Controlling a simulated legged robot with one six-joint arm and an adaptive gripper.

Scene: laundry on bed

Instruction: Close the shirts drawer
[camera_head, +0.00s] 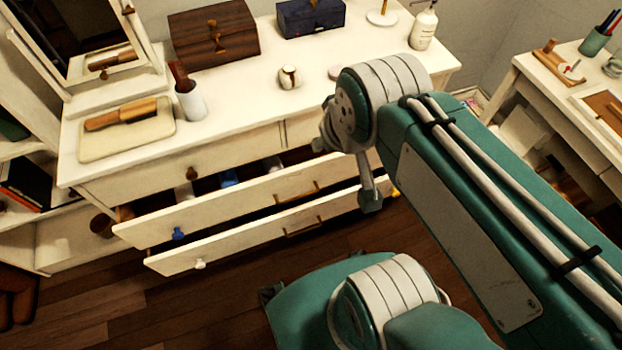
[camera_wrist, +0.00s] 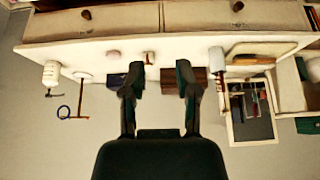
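A white dresser (camera_head: 130,178) has two drawers pulled out, one above the other. The upper open drawer (camera_head: 225,205) has a blue knob at its left and holds white and blue items, partly in shadow. The lower open drawer (camera_head: 240,238) has a white knob; its inside is mostly hidden. No label shows which is the shirts drawer. My gripper (camera_head: 369,190) hangs near the right end of these drawers, partly hidden by my arm; contact cannot be told. In the wrist view, which looks upside down, my gripper (camera_wrist: 157,78) is open and empty, with the dresser top beyond it.
On the dresser stand a wooden box (camera_head: 213,35), a dark blue box (camera_head: 310,17), a white cup (camera_head: 190,102), a pump bottle (camera_head: 424,28) and a tray with a brush (camera_head: 125,130). A desk (camera_head: 570,90) stands at right. Wooden floor (camera_head: 130,310) is clear in front.

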